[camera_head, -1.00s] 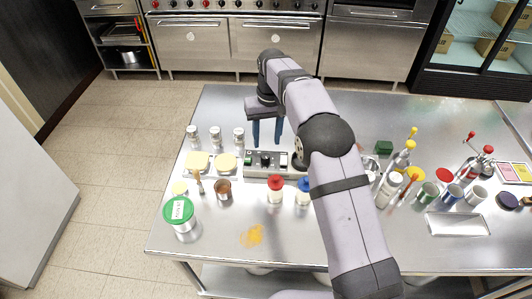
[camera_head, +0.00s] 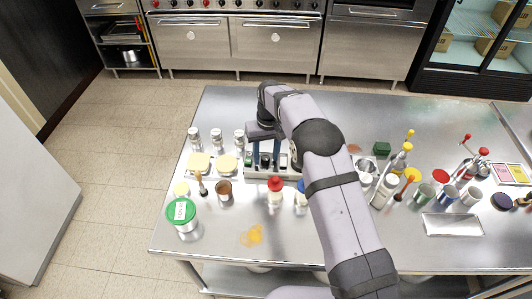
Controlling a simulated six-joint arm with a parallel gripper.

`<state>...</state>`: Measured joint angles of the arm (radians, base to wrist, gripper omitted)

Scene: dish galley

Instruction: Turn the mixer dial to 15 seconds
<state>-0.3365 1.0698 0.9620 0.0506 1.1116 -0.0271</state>
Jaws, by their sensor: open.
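The mixer control panel is a small grey box (camera_head: 256,173) with dark knobs, lying on the steel table left of my arm. A dark dial (camera_head: 265,160) shows on its top between my fingers. My gripper (camera_head: 265,165) points down over the panel, its two blue fingers apart and empty, one on each side of the dial. Whether the fingers touch the dial cannot be told. The dial's markings and setting are too small to read, and the panel's right part is partly hidden by my arm.
A red-capped bottle (camera_head: 275,192) and a brown cup (camera_head: 224,191) stand in front. A green-lidded tub (camera_head: 182,214) is at the front left. Bottles and cups crowd the right; the back of the table is clear.

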